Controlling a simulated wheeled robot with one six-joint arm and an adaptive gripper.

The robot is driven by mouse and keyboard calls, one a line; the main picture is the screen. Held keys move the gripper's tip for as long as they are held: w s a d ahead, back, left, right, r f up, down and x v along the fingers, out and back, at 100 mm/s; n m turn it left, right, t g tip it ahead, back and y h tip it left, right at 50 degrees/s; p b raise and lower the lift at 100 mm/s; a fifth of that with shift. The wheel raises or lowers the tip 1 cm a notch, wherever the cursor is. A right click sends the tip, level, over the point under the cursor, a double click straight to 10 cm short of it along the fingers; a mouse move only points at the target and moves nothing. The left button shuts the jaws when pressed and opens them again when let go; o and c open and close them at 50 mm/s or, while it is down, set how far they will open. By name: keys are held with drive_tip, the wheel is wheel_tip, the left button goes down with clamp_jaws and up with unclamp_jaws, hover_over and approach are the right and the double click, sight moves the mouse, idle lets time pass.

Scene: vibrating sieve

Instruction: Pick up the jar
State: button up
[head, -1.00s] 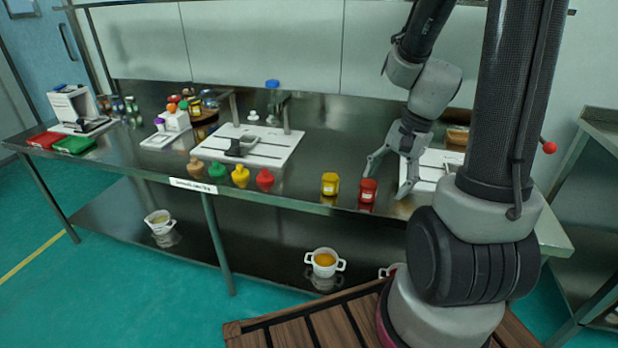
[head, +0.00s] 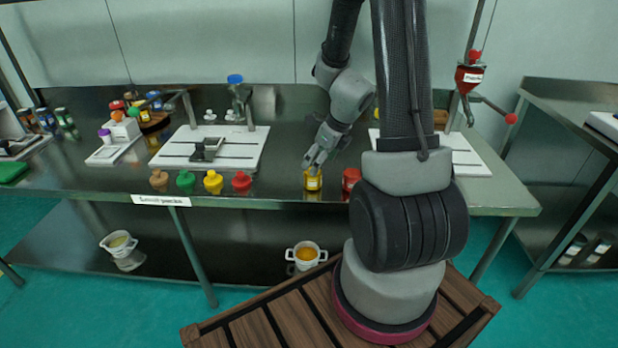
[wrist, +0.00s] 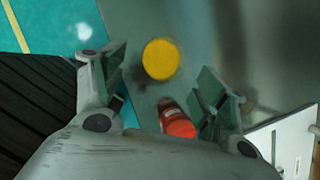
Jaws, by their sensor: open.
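Two small jars stand near the front edge of the steel table: a yellow one (head: 313,184) and a red one (head: 350,178) to its right. My gripper (head: 313,166) is just above and behind the yellow jar in the head view. In the wrist view its fingers are spread wide, with nothing held. There the yellow jar's round lid (wrist: 160,60) lies between and ahead of the fingers. The red jar (wrist: 177,119) shows close to the right finger, tilted in that view. I cannot tell whether a finger touches either jar.
Several coloured lidded containers (head: 213,182) line the front edge to the left. A white board with a stand (head: 240,150) is behind them. A red-topped device (head: 468,78) stands on the right board (head: 455,160). A white pot (head: 306,256) sits on the lower shelf.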

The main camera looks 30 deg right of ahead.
drive_tip(key=shift+d+m, duration=0.1)
drive_tip(key=shift+m, duration=0.2)
drive_tip(key=x, duration=0.8)
drive_tip(key=shift+w+r, duration=0.15)
drive_tip(key=c, duration=1.2)
drive_tip(key=shift+r, duration=0.1)
